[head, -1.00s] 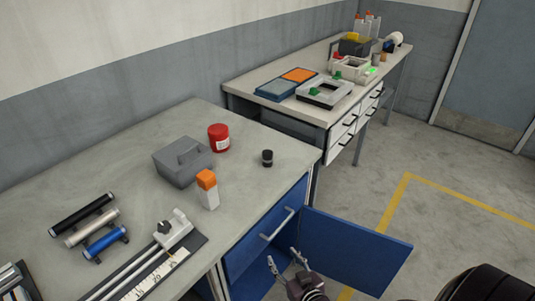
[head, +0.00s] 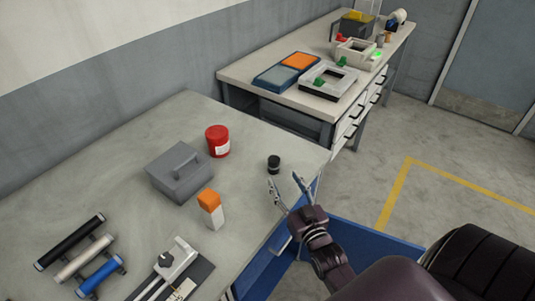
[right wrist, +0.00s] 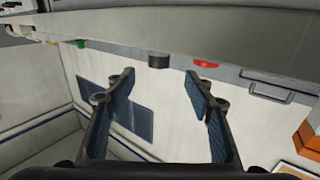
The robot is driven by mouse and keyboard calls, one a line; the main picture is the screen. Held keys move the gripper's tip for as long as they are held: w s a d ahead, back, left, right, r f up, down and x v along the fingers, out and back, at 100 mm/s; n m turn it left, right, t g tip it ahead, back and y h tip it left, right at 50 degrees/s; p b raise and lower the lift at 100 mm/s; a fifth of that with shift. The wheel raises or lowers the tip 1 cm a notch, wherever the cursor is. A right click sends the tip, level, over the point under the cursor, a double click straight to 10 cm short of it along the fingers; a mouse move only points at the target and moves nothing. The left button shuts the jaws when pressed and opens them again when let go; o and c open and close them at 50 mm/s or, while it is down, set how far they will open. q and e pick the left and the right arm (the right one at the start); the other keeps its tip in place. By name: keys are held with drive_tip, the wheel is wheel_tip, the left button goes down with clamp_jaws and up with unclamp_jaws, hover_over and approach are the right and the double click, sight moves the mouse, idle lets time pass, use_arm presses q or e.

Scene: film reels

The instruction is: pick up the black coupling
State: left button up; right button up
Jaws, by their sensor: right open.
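The black coupling (head: 274,164), a short dark cylinder, stands on the near grey worktop (head: 130,135) close to its right edge. In the right wrist view the coupling (right wrist: 157,61) shows ahead of the gap between the fingers. My right gripper (head: 284,181) is open and empty, its fingertips just on the near side of the coupling in the head view and apart from it as far as I can tell. Its two spread fingers (right wrist: 160,90) also show in the wrist view. My left gripper is not in view.
An open blue cabinet door (head: 375,240) is below the arm. A second bench (head: 250,75) stands behind.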

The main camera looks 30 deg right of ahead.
sight(276, 163)
drive_tip(key=shift+w+d, duration=0.1)
drive_tip(key=shift+w, duration=0.4)
drive_tip(key=shift+w+d, duration=0.1)
drive_tip(key=shift+w, duration=0.3)
drive_tip(key=shift+w+d+r+p, duration=0.1)
drive_tip(key=shift+w+r+p, duration=0.2)
drive_tip(key=shift+w+p, duration=0.1)
drive_tip(key=shift+w+d+r+p, duration=0.15)
drive_tip(key=shift+w+p, duration=0.1)
drive_tip(key=shift+w, duration=0.3)
drive_tip(key=shift+w+d+r+p, duration=0.15)
drive_tip(key=shift+w+p, duration=0.1)
drive_tip(key=shift+w, duration=0.3)
drive_tip(key=shift+w+d+f, duration=0.15)
drive_tip(key=shift+w+f, duration=0.05)
drive_tip(key=shift+w, duration=0.35)
drive_tip(key=shift+w+d+f, duration=0.1)
drive_tip(key=shift+w+f, duration=0.05)
drive_tip(key=shift+w, duration=0.65)
drive_tip(key=c, duration=0.8)
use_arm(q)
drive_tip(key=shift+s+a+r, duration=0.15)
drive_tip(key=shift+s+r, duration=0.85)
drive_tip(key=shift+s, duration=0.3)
use_arm(e)
drive_tip(key=c, duration=0.5)
